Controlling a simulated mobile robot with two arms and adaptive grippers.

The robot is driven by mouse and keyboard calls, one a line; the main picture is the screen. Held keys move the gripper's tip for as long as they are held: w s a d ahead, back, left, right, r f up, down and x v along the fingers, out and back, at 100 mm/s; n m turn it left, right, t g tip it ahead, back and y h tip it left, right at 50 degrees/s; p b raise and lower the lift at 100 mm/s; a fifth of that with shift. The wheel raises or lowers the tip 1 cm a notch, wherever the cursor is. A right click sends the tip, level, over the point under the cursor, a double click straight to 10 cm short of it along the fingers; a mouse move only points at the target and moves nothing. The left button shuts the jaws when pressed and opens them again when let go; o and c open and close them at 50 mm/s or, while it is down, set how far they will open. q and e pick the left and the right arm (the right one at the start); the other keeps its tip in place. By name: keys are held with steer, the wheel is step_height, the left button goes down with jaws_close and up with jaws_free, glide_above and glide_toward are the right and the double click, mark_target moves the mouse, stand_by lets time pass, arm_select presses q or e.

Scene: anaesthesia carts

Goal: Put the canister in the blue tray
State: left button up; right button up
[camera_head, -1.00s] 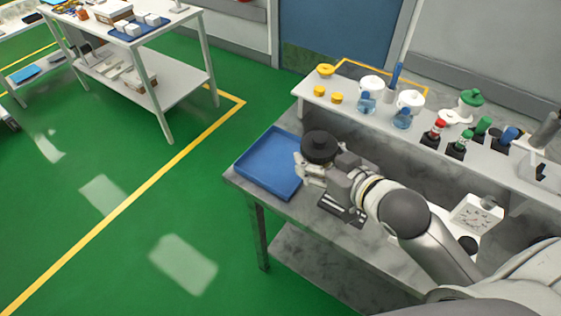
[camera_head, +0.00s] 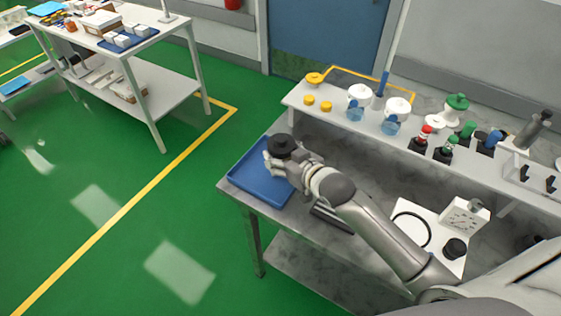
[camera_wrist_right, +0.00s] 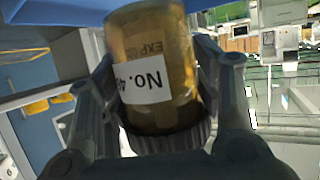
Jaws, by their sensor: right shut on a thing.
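The canister shows in the right wrist view as an amber body (camera_wrist_right: 160,50) with a white label and a dark ribbed cap toward the gripper. In the head view its black round top (camera_head: 281,145) shows above the blue tray (camera_head: 247,184), which lies on the left end of the grey table. My right gripper (camera_head: 276,163) is shut on the canister, over the tray's right part. The canister's lower body is hidden in the head view, so I cannot tell whether it touches the tray floor. In the wrist view the gripper's fingers (camera_wrist_right: 158,100) flank the canister. My left gripper is not in view.
A raised shelf (camera_head: 330,108) behind the tray holds yellow rings, blue-based jars with white lids and several coloured-cap bottles. A white device with a dial (camera_head: 463,218) stands on the table at right. A second white table (camera_head: 165,40) stands at far left.

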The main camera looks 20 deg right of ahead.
steer(key=shift+w+f, duration=0.3)
steer(key=shift+w, duration=0.05)
step_height(320, 180, down, 3)
steer(key=shift+a+r+p, duration=0.1)
steer(key=shift+p, duration=0.35)
steer(key=shift+f, duration=0.2)
steer(key=shift+f, duration=0.15)
steer(key=o, duration=1.1)
steer(key=shift+o, duration=0.2)
